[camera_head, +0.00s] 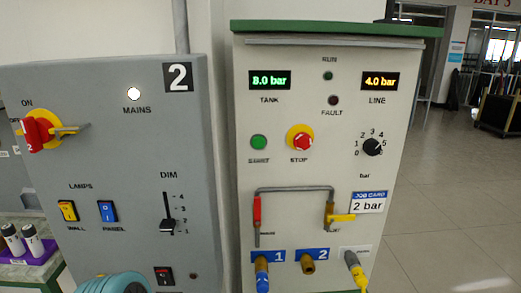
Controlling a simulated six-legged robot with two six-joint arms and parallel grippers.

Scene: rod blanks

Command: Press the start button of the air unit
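The air unit (325,95) is a pale upright panel with a green top, right of centre. Its green start button (259,142) sits at the left of the panel, under the TANK display (269,80), which reads 8.0 bar. The red stop button (300,142) on a yellow ring is just right of it. The LINE display (380,81) reads 4.0 bar. The RUN lamp (328,76) looks dark green and the FAULT lamp (333,100) dark.
A grey panel marked 2 (178,77) stands at the left with a red rotary switch (37,134) and a lit MAINS lamp (134,94). A job card (368,202) reads 2 bar. Hose fittings (308,263) stick out below. Open floor (450,200) lies right.

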